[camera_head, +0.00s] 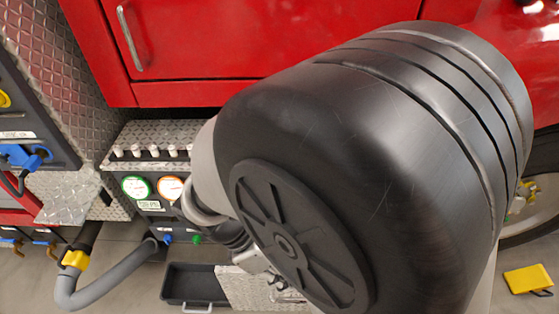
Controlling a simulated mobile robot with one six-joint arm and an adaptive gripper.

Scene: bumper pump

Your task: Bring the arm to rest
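My arm fills the middle and right of the head view, with a large black joint close to the camera. Past its lower left edge, small dark and metallic parts look like my wrist and gripper (256,263). They are mostly hidden behind the black joint, and the fingers cannot be made out. Whether the gripper holds anything cannot be seen.
A red vehicle body (200,45) stands behind. Left of my arm is a pump panel with a green-rimmed gauge (136,187) and an orange-rimmed gauge (171,188). A grey hose (95,294) curves below. A black open tray (190,284) and a yellow block (527,279) are low down.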

